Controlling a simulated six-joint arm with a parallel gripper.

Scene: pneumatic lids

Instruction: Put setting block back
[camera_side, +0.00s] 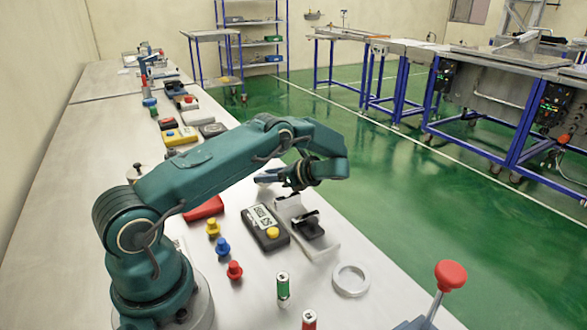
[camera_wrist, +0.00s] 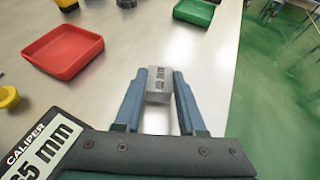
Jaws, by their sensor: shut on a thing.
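My gripper (camera_wrist: 159,85) is shut on a small grey metal block with dark markings, the setting block (camera_wrist: 159,80), held between the two blue fingertips in the wrist view. In the side view my gripper (camera_side: 268,178) is over the bench beyond the caliper display; the block cannot be made out there. I cannot tell whether the block touches the bench. A red tray (camera_wrist: 62,50) lies to its left and a green tray (camera_wrist: 194,12) beyond it. Both trays look empty. The red tray also shows in the side view (camera_side: 203,209).
The black caliper display (camera_side: 265,227) reads 65 mm and stands beside a pale fixture (camera_side: 323,243). Yellow (camera_side: 213,228), blue (camera_side: 222,247) and red (camera_side: 234,270) knobs stand nearby. A ring (camera_side: 350,280) and a green cylinder (camera_side: 283,289) are nearer the camera. The bench edge is close at right.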

